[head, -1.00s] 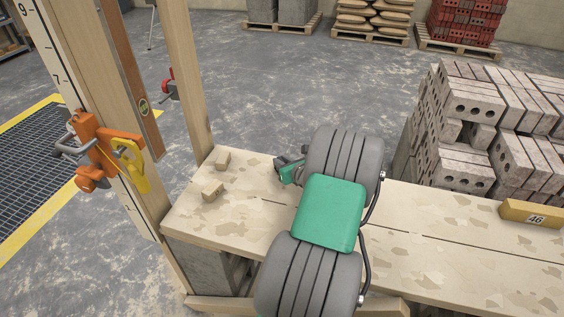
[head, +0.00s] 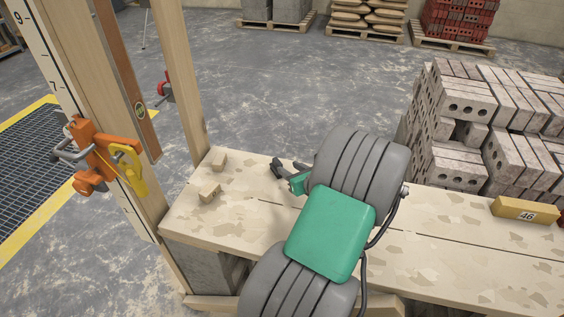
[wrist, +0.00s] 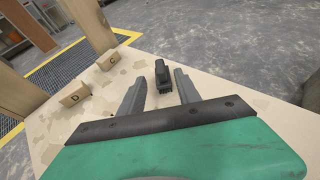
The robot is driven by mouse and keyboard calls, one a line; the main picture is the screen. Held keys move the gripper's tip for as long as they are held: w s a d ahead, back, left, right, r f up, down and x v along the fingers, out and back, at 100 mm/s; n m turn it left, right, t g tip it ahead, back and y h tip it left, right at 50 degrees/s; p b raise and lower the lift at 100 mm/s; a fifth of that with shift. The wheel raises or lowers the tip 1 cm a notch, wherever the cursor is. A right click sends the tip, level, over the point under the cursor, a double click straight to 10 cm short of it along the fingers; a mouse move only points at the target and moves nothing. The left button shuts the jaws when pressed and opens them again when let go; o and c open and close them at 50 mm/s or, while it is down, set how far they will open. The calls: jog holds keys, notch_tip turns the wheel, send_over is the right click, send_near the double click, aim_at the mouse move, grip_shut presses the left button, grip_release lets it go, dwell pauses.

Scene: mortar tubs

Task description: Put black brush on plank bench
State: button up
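The black brush (wrist: 162,73) shows in the wrist view as a small dark block with a ridged near end, over the pale bench top. It lies between and slightly beyond the two finger ends of my gripper (wrist: 160,88), with a gap on each side. The fingers are apart and do not grip it. In the head view my gripper (head: 279,169) is low over the far edge of the plank bench (head: 245,218). The brush cannot be told clearly from the dark fingers there. Whether it rests fully on the planks is hard to tell.
Two small wooden blocks (head: 214,176) lie on the bench's left end, by wooden posts. An orange and yellow clamp (head: 105,155) sits on the left post. A yellow block marked 46 (head: 525,211) is on the right. Grey bricks (head: 470,120) are stacked behind.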

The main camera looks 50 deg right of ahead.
jog(key=w+a+r+n+g+y, duration=0.1)
jog(key=w+a+n+g+y, duration=0.15)
jog(key=a+n, duration=0.8)
jog(key=w+a+n+g+y, duration=0.2)
jog(key=a+n+g+y, duration=0.1)
jog(key=a+n, duration=0.7)
jog(key=s+a+r+n+g, duration=0.2)
jog(key=s+a+n, duration=0.3)
jog(key=a+n, duration=0.3)
jog(key=s+a+r+n+g+h, duration=0.1)
jog(key=s+a+r+n+g, duration=0.2)
jog(key=s+a+n, duration=0.3)
jog(key=a+n, duration=0.3)
jog(key=n, duration=0.2)
jog(key=shift+a+r, duration=0.15)
jog(key=shift+r, duration=0.05)
